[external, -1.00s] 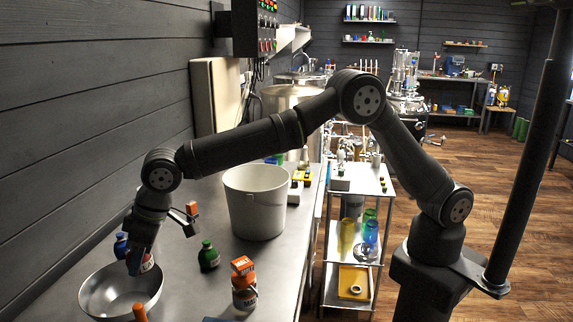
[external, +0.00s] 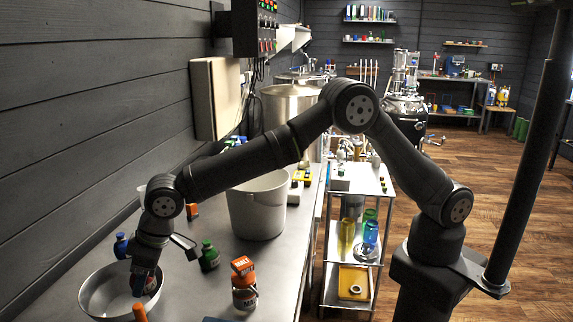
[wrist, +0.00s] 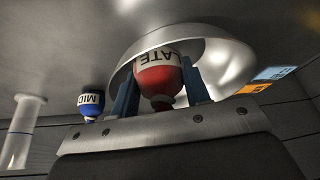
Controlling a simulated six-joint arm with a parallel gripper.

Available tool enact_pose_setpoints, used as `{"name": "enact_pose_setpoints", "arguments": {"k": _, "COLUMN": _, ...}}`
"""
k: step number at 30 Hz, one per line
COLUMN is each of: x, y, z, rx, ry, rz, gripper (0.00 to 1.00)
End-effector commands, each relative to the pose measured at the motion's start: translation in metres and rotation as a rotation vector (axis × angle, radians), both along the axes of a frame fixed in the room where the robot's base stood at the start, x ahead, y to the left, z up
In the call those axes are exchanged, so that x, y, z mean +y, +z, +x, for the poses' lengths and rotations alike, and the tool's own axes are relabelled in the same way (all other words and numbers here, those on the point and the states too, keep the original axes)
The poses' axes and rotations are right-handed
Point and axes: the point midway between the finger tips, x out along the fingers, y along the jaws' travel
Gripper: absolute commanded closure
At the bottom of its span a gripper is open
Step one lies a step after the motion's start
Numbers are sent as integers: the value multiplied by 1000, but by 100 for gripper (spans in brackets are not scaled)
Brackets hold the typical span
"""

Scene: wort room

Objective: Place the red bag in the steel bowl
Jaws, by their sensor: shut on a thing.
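The steel bowl (external: 93,292) stands on the metal bench at the lower left; its shiny inside also shows in the wrist view (wrist: 228,58). My gripper (external: 140,284) points down over the bowl's right side. In the wrist view its blue fingers (wrist: 160,88) are shut on the red bag (wrist: 160,79), a rounded red thing with a white label and a narrow neck, more like a bottle in shape. It appears within the bowl's outline. In the external view my fingers partly hide the red bag (external: 151,283), and I cannot tell whether it touches the bowl.
A blue bottle (external: 120,246) stands behind the bowl, and a green-capped bottle (external: 209,259) to its right. An orange-labelled bottle (external: 243,296) and an orange-topped item (external: 140,313) are near the front. A white bucket (external: 258,207) stands farther back. Bare bench lies between them.

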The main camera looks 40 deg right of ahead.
Motion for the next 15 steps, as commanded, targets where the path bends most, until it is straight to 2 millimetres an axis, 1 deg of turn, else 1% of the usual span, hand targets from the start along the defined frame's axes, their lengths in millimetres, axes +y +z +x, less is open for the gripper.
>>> {"name": "enact_pose_setpoints", "arguments": {"k": 5, "x": 0, "y": -3, "z": 0, "rx": 0, "ry": 0, "rz": 0, "gripper": 80}}
{"name": "enact_pose_setpoints", "arguments": {"k": 6, "x": 0, "y": -4, "z": 0, "rx": 0, "ry": 0, "rz": -1, "gripper": 55}}
{"name": "enact_pose_setpoints", "arguments": {"k": 8, "x": 0, "y": -3, "z": 0, "rx": 0, "ry": 0, "rz": 0, "gripper": 44}}
{"name": "enact_pose_setpoints", "arguments": {"k": 9, "x": 0, "y": -3, "z": 0, "rx": 0, "ry": 0, "rz": 0, "gripper": 36}}
{"name": "enact_pose_setpoints", "arguments": {"k": 15, "x": 0, "y": -3, "z": 0, "rx": 0, "ry": 0, "rz": 0, "gripper": 36}}
